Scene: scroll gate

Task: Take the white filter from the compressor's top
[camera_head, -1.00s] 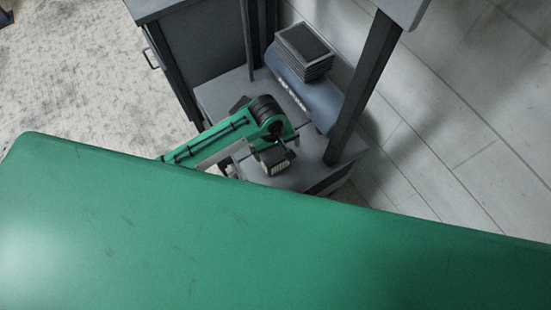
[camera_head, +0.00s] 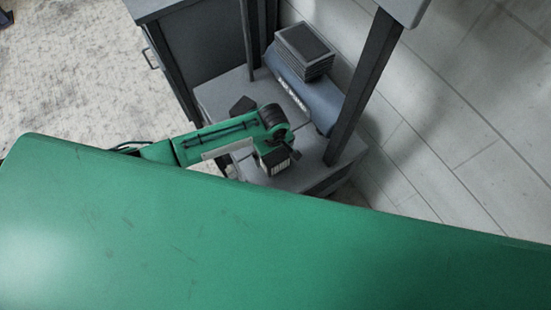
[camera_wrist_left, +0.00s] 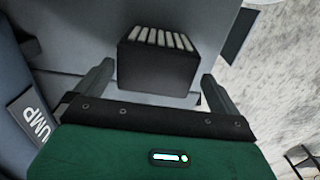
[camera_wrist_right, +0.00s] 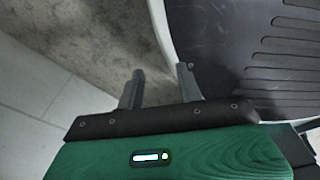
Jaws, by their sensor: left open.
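A dark box with a row of white ribs, which looks like the white filter (camera_wrist_left: 158,70), lies between the two fingers of my left gripper (camera_wrist_left: 157,71). The fingers are apart, with a gap on each side of the box. In the head view the box (camera_head: 276,161) shows below the end of my left arm, over the grey lower shelf. A blue-grey cylinder lettered "PUMP", likely the compressor (camera_head: 318,104), lies behind it and also shows in the left wrist view (camera_wrist_left: 14,95). My right gripper (camera_wrist_right: 161,71) is open and empty.
A stack of dark panels (camera_head: 304,47) sits at the cylinder's far end. A dark post (camera_head: 362,85) stands right of the shelf (camera_head: 225,92). A dark cabinet (camera_head: 205,50) stands left. A black ribbed surface (camera_wrist_right: 250,45) lies beside my right gripper.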

